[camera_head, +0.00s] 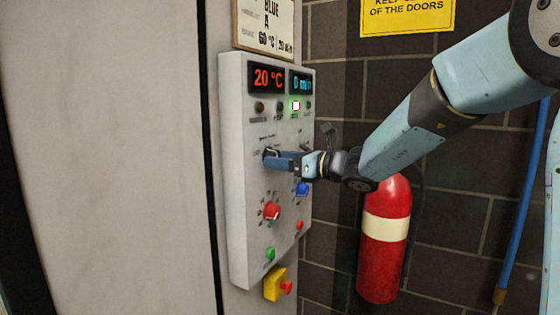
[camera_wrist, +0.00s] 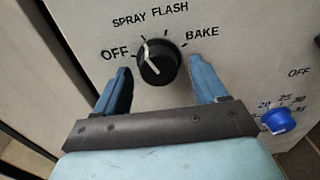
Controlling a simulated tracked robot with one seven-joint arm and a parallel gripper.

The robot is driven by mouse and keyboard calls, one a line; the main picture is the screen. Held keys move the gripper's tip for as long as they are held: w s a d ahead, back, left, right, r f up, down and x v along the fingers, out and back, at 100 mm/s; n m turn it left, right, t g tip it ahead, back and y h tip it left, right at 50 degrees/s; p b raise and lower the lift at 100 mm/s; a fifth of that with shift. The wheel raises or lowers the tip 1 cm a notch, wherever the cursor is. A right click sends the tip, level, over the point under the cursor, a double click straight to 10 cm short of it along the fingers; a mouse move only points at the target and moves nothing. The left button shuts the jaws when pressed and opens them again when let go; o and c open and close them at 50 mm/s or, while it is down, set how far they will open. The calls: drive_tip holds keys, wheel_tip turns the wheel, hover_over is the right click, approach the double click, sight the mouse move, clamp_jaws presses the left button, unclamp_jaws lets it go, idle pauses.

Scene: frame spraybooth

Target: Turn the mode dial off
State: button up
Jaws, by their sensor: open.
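The mode dial (camera_wrist: 157,64) is a black round knob on the control panel (camera_head: 237,200), with OFF, SPRAY, FLASH and BAKE printed around it. Its white pointer line points up and slightly left, near the SPRAY side rather than straight at OFF. My gripper (camera_wrist: 161,78) is open, with one blue finger to the left of the dial and one to the right. Gaps show between the fingers and the knob. In the head view my gripper (camera_head: 272,160) reaches the panel from the right and largely covers the dial.
A blue knob (camera_head: 302,189), a red knob (camera_head: 271,211), a green button (camera_head: 269,254) and a yellow box with a red button (camera_head: 275,285) sit below. Displays (camera_head: 267,79) read 20 °C and 0 min. A fire extinguisher (camera_head: 383,250) hangs right, under my arm.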

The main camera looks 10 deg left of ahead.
drive_tip(key=shift+w+a, duration=0.1)
drive_tip(key=shift+a, duration=0.3)
drive_tip(key=c, duration=1.1)
